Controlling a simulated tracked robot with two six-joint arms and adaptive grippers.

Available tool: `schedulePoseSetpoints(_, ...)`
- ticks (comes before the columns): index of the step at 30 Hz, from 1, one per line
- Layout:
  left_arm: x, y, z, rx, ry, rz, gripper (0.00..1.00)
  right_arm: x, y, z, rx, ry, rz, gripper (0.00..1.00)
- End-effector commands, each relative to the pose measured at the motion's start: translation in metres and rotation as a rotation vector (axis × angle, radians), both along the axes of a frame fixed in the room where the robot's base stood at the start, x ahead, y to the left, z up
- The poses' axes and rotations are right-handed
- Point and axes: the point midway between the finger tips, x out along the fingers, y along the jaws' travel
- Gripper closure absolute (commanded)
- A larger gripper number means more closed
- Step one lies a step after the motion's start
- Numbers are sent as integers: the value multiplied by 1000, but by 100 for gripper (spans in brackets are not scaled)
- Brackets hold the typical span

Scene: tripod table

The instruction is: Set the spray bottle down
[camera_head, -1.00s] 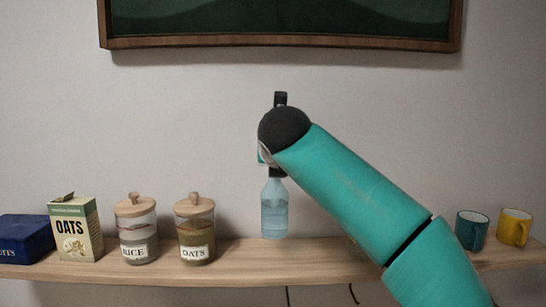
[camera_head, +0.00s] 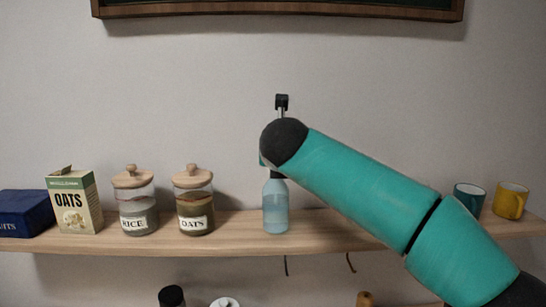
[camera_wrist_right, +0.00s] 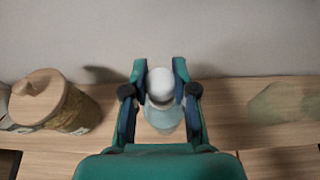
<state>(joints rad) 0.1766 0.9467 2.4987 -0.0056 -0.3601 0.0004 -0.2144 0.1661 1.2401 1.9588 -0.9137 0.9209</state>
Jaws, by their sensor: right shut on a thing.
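The spray bottle (camera_head: 275,208), with a clear blue body, is upright at the middle of the wooden shelf (camera_head: 330,240) in the head view. Its base appears over the shelf board, at or very near its surface; I cannot tell if it touches. My right arm hides its top there. In the right wrist view my right gripper (camera_wrist_right: 159,92) is shut on the spray bottle, fingers on both sides of its white top (camera_wrist_right: 160,82). The pale blue body (camera_wrist_right: 164,117) shows below. My left gripper is out of view.
Left of the bottle stand an oats jar (camera_head: 194,205), a rice jar (camera_head: 135,205), an oats box (camera_head: 74,205) and a blue box (camera_head: 25,214). A teal mug (camera_head: 468,198) and a yellow mug (camera_head: 510,201) stand at the right. Several objects show below the shelf.

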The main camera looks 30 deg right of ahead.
Motion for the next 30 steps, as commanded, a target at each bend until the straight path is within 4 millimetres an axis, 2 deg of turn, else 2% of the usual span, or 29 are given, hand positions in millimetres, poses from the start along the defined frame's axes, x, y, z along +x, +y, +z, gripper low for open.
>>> schedulePoseSetpoints(22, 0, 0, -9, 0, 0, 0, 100, 0, -1, -10, -1, -2, 0, 100)
schedulePoseSetpoints(23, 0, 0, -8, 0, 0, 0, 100, 0, -1, -9, -2, -3, 0, 70)
schedulePoseSetpoints(27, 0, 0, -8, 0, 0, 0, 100, 0, -1, -9, -1, -2, 0, 47)
schedulePoseSetpoints(30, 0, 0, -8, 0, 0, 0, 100, 0, 0, -9, -1, -1, 0, 44)
